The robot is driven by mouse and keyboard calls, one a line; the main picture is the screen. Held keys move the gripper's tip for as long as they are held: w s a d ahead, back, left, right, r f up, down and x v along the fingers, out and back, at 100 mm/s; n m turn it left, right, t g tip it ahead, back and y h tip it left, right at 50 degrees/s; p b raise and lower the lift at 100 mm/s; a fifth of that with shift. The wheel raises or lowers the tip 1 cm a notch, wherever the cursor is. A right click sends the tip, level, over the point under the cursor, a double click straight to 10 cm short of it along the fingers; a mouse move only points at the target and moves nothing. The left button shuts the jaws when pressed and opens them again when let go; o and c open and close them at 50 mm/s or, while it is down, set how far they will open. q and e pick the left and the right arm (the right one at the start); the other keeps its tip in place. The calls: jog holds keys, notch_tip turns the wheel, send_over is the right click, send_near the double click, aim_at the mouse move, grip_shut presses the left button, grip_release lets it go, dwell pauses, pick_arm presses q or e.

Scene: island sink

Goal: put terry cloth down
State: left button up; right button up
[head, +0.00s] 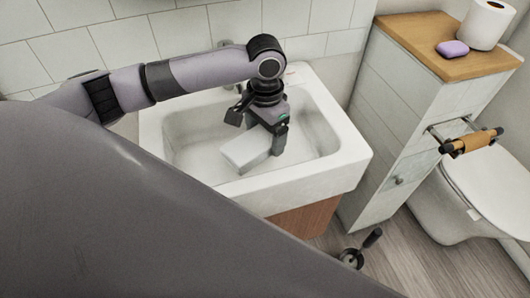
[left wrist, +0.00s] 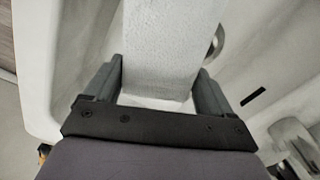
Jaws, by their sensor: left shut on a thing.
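The terry cloth (head: 246,153) is a white, folded block with a rough surface. My left gripper (head: 258,133) reaches down into the white sink (head: 350,168) and is shut on the cloth, which is inside the basin. In the left wrist view the cloth (left wrist: 165,50) fills the space between the two fingers of my left gripper (left wrist: 160,78) and extends out past them. Whether the cloth's underside touches the basin floor I cannot tell. My right gripper is not in view.
A faucet (head: 229,88) stands at the sink's back, behind my left gripper. A cabinet with a wooden top (head: 425,42) stands to the right, bearing a purple soap bar (head: 453,48) and a paper roll (head: 487,25). A toilet (head: 480,200) is farther right. My body covers the lower left.

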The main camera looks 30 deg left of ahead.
aim_at(265, 153)
pick_arm(q)
notch_tip(265, 153, down, 7)
jog(key=shift+r+b, duration=0.2)
jog(key=shift+b, duration=0.15)
jog(key=shift+f, duration=0.1)
jog(key=o, duration=0.9)
jog(key=shift+c, duration=0.2)
notch_tip(265, 153, up, 12)
jog(key=shift+r+p, duration=0.15)
jog(key=shift+p, duration=0.55)
jog(key=shift+d, duration=0.1)
